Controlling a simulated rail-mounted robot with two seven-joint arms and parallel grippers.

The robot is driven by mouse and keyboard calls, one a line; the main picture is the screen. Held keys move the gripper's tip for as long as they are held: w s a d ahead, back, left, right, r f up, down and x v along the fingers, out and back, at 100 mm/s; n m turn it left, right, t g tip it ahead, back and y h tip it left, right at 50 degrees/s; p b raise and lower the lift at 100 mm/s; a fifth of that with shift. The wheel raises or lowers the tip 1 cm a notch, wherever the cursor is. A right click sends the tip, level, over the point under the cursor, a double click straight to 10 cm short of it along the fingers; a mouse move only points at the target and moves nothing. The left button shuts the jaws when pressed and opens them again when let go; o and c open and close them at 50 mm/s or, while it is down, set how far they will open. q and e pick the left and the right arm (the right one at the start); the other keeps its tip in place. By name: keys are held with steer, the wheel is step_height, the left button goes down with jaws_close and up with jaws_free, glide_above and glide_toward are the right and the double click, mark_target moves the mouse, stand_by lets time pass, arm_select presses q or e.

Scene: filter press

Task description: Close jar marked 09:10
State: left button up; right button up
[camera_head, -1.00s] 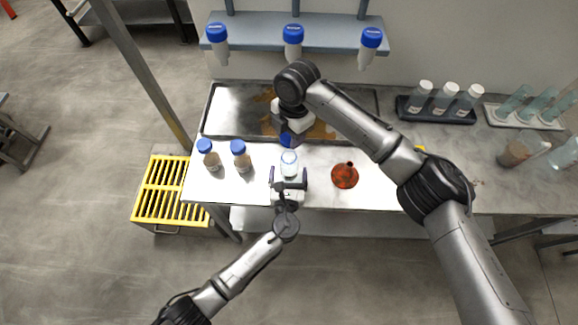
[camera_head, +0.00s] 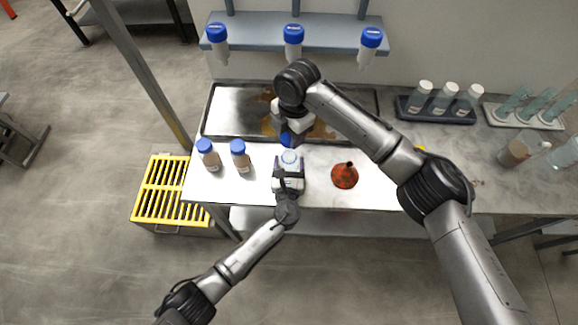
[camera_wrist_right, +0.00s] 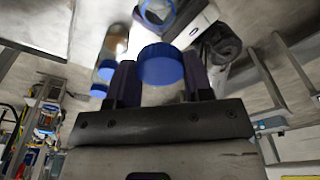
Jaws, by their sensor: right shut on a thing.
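A blue lid (camera_wrist_right: 160,64) is held between the two fingers of my right gripper (camera_wrist_right: 160,78) in the right wrist view. In the head view the lid (camera_head: 286,140) shows just behind the jar. The open clear jar (camera_head: 290,158) stands on the white bench top, and its mouth (camera_wrist_right: 157,12) shows at the top of the right wrist view. The lid is apart from the jar. My left gripper (camera_head: 289,172) is at the jar from the front, with its fingers beside it; whether they press on it is unclear. The jar's time mark is not readable.
Two brown-filled jars with blue lids (camera_head: 207,155) (camera_head: 241,157) stand to the left. An orange-brown funnel (camera_head: 344,176) is at the right. A stained metal tray (camera_head: 228,108) lies behind, under a shelf (camera_head: 262,30) with several blue-topped tubes. Tube racks (camera_head: 437,112) stand farther right.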

arm_select(q)
steer(key=c, duration=0.9)
steer(key=shift+c, duration=0.2)
arm_select(e)
steer(key=shift+f, duration=2.45)
steer(key=shift+f, duration=0.15)
steer(key=shift+f, duration=0.75)
steer(key=shift+f, duration=0.55)
